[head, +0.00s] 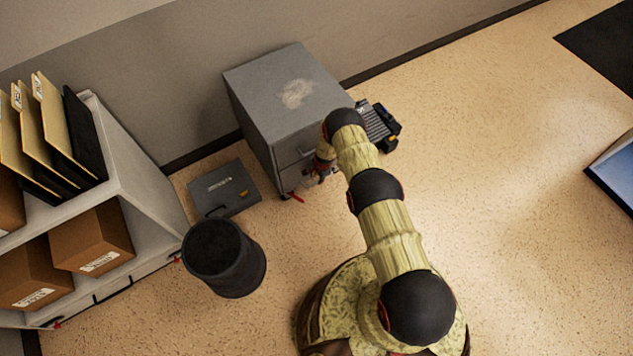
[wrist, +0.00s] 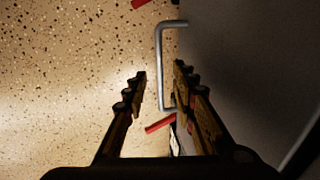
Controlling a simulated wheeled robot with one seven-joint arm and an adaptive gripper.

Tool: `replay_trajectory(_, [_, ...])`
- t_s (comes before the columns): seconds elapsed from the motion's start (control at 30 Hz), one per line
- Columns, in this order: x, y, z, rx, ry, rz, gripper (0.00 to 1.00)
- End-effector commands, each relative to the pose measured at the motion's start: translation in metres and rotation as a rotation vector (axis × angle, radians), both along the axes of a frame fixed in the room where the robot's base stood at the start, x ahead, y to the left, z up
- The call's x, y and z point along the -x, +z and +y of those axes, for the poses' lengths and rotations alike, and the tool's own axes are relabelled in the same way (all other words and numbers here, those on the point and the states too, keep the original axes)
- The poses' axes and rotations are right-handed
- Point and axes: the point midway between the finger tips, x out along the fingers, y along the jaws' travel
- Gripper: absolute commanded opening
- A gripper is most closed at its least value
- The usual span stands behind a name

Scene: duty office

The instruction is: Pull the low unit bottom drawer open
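The low unit is a grey metal cabinet (head: 290,90) against the wall in the head view, with a worn pale patch on top. An upper handle shows on its front; my arm hides much of the lower front. In the wrist view a drawer front (wrist: 240,60) fills the right side, with a silver bar handle (wrist: 160,65) standing off it. No gap shows at the drawer. My gripper (wrist: 160,75) is open, its fingers on either side of the handle bar in the picture; I cannot tell whether they touch it. In the head view my gripper (head: 318,172) is low at the cabinet front.
A black bin (head: 224,260) and a flat grey case (head: 222,188) are on the floor left of the cabinet. A shelf (head: 145,190) with boxes and folders stands at far left. A dark device (head: 378,125) lies right of the cabinet.

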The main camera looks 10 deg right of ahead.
Motion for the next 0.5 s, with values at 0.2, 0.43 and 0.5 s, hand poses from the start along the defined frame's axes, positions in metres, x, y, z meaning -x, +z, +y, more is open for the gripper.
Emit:
replay_trajectory(0.2, [-0.005, -0.037, 0.002, -0.001, 0.002, 0.000, 0.27])
replay_trajectory(0.43, [-0.009, -0.049, 0.003, 0.000, 0.002, -0.001, 0.27])
replay_trajectory(0.5, [-0.009, -0.050, 0.003, 0.000, 0.001, 0.000, 0.27])
